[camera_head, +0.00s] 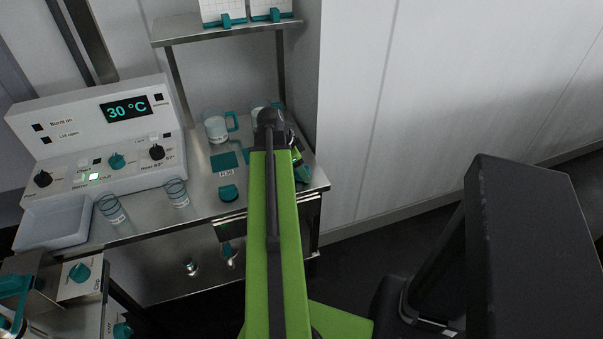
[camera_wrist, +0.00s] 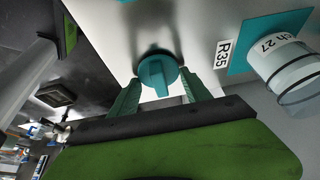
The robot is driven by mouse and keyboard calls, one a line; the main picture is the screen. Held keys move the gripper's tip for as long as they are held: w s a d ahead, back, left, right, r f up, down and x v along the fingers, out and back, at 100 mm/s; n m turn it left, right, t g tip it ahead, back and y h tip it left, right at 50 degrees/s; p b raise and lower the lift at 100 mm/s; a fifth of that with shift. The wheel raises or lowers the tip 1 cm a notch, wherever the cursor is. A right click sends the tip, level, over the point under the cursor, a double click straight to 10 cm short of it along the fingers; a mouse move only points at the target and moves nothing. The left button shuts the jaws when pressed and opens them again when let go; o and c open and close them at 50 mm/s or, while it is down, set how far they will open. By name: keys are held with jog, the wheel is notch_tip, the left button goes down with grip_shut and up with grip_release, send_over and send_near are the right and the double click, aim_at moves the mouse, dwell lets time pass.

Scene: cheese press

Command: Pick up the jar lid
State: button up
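The jar lid appears to be the round teal disc with a raised grip ridge (camera_wrist: 158,72) in the wrist view. It lies on the pale steel worktop, just ahead of my gripper (camera_wrist: 160,84). My two green fingers are spread wide, one tip on each side of the disc, with a bright gap below it. I cannot tell whether either tip touches it. In the head view my green arm reaches over the right end of the worktop and hides most of my gripper (camera_head: 298,157) and the disc.
A clear jar (camera_wrist: 295,72) stands on a teal mat (camera_wrist: 240,60) beside an R35 label in the wrist view. The head view shows a teal-handled jug (camera_head: 216,128), two glass jars (camera_head: 111,208) (camera_head: 177,192), a white tray (camera_head: 55,222) and a control panel (camera_head: 105,140). A wall borders the right.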

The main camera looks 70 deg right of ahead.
jog(key=c, duration=0.7)
